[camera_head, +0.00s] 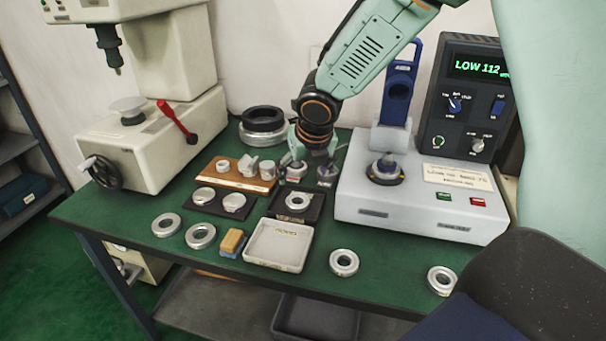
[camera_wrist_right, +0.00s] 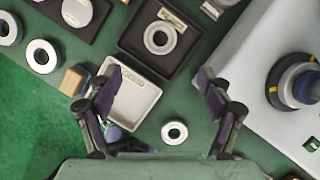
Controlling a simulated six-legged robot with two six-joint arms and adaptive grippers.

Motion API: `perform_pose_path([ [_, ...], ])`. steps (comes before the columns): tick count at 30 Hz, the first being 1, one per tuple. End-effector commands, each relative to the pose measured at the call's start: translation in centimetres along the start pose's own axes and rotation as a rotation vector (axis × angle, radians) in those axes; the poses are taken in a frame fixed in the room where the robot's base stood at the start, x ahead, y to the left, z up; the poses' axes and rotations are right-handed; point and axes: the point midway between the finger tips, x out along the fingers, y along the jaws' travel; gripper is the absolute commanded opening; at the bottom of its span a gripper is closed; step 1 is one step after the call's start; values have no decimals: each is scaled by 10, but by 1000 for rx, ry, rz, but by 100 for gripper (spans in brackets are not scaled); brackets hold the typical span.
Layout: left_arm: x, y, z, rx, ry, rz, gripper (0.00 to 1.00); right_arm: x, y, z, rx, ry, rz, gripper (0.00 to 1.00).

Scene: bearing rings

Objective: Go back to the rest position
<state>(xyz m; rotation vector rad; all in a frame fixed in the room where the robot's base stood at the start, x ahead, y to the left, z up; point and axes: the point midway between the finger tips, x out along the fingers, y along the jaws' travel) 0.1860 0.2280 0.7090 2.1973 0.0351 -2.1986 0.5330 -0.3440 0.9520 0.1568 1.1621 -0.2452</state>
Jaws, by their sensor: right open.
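My right gripper (camera_head: 312,170) hangs over the back middle of the green bench, between the wooden board and the tester. In the right wrist view its two fingers are wide apart with nothing between them (camera_wrist_right: 160,90). Below it a steel bearing ring (camera_head: 298,202) lies in a black tray (camera_head: 272,209); the ring also shows in the wrist view (camera_wrist_right: 160,38). Other steel rings lie loose on the bench: two at the left (camera_head: 166,225) (camera_head: 200,236), one in front (camera_head: 344,262) and one near the right front edge (camera_head: 441,280). My left gripper is not in view.
A white tray (camera_head: 277,264) and a tan block (camera_head: 232,241) are at the front. A wooden board (camera_head: 215,178) holds metal pieces. A grey tester (camera_head: 415,214) with a spindle and a blue upright (camera_head: 400,85) stands right; a press (camera_head: 155,145) stands left. Black rings (camera_head: 262,120) lie behind.

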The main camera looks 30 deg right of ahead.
Motion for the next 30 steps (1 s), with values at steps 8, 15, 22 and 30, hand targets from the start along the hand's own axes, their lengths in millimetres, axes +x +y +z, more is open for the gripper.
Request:
perform_pose_path([
  [8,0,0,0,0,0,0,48,1,0,0,0,0,0,80],
  [15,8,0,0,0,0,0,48,23,0,-2,0,2,0,80],
  [22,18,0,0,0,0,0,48,62,0,-2,-1,2,-2,80],
  [30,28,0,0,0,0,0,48,106,0,-1,0,2,-1,80],
])
